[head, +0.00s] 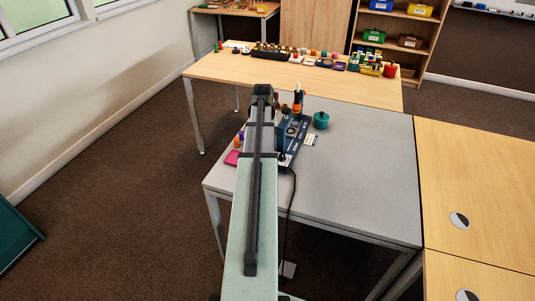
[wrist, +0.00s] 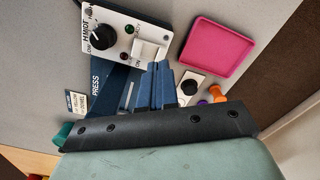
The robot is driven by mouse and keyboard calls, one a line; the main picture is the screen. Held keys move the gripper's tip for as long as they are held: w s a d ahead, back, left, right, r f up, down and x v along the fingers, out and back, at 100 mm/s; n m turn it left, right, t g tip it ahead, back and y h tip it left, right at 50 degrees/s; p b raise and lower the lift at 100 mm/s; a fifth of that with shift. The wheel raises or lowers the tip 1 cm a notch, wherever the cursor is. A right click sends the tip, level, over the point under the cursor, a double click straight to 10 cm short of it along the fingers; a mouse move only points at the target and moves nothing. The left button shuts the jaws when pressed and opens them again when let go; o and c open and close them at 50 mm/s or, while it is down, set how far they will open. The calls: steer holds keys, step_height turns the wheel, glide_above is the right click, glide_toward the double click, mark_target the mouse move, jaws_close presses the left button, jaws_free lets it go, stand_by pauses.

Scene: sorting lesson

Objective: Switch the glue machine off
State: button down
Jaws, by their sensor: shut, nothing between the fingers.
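The glue machine is dark blue and stands on the grey table in the head view (head: 292,130), partly hidden by my arm. In the wrist view its pale control panel (wrist: 108,38) carries a black knob, a green lamp, a dark red lamp and a white rocker switch (wrist: 150,48) with "ON" lettered beside it. I cannot tell whether a lamp is lit. My gripper's blue fingers (wrist: 160,72) are shut and empty, just below the switch in the picture. I cannot tell whether they touch it. My arm hides the fingers in the head view.
A pink tray (wrist: 215,53) lies beside the machine, with small orange and purple pieces (wrist: 212,96) near it. A teal pot (head: 321,120) stands to the machine's right. A black cable (head: 291,190) hangs over the table's front edge. The grey table's right side is clear.

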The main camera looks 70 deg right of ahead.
steer(key=shift+r, duration=2.5)
